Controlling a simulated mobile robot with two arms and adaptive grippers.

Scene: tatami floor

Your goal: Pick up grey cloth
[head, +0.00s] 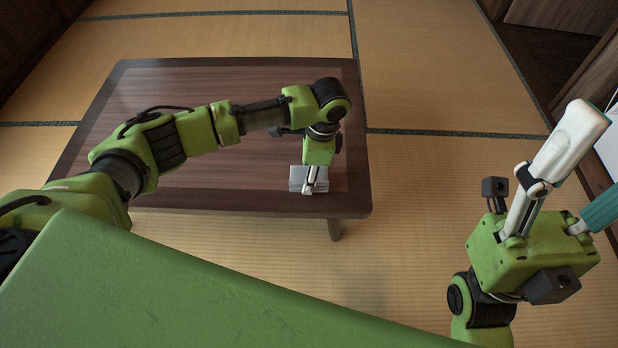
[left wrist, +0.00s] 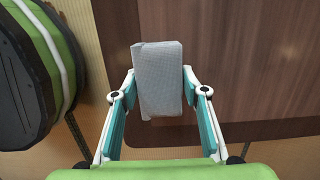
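The grey cloth (head: 297,178) is a small folded block near the front right edge of the dark wooden table. My left gripper (head: 312,190) points down over it. In the left wrist view the cloth (left wrist: 159,80) lies lengthwise between the white and teal fingers of the left gripper (left wrist: 159,72). One finger is on each long side, spread about as wide as the cloth. Whether the fingertips touch it is hard to tell. My right gripper (head: 580,170) is open and empty, raised at the right, away from the table; its fingertips are partly cut off by the frame.
The dark wooden table (head: 240,85) is otherwise bare where it shows. My left arm stretches across it and hides part of the top. Tatami floor (head: 430,60) surrounds the table, with free room behind and to the right. Dark wooden panels stand at the far right.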

